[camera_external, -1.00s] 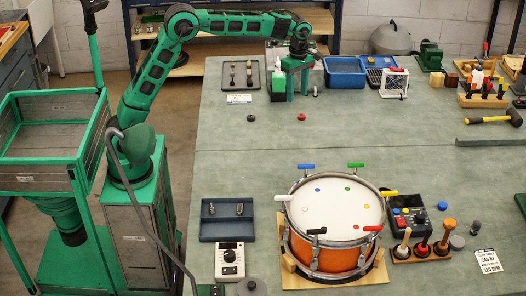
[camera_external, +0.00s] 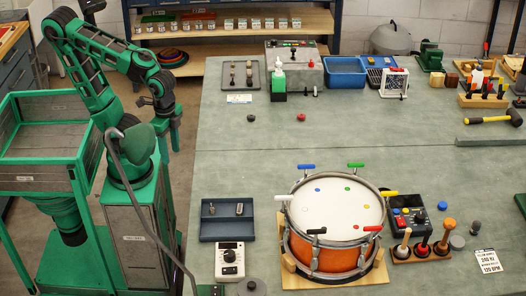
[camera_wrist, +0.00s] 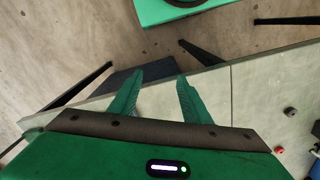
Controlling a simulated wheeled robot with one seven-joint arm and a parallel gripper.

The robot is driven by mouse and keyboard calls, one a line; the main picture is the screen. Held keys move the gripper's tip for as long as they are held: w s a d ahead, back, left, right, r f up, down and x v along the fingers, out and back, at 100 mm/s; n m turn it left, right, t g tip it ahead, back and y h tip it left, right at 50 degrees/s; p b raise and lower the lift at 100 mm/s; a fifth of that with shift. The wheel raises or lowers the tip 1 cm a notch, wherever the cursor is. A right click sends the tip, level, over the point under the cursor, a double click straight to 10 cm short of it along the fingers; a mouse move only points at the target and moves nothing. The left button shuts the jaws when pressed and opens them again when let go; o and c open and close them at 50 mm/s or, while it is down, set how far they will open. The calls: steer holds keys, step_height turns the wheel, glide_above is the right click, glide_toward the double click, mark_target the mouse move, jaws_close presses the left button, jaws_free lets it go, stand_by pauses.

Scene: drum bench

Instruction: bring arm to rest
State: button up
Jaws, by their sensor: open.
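My arm is folded back over my base at the left of the external view. My gripper (camera_external: 174,132) hangs pointing down, left of the bench (camera_external: 330,125) and clear of it. In the wrist view my gripper (camera_wrist: 158,98) shows two green fingers spread apart, with nothing between them. The bench edge and the floor show beyond the fingers.
An orange drum (camera_external: 334,222) stands on the bench front, with a mallet rack (camera_external: 420,253) to its right. The bench's middle is mostly clear.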

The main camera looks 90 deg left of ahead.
steer(key=shift+s+f+m, duration=0.3)
steer(key=shift+s+m, duration=0.1)
steer(key=shift+s, duration=0.25)
steer(key=shift+s+f+m, duration=0.3)
steer(key=shift+s+m, duration=0.1)
steer(key=shift+s, duration=0.2)
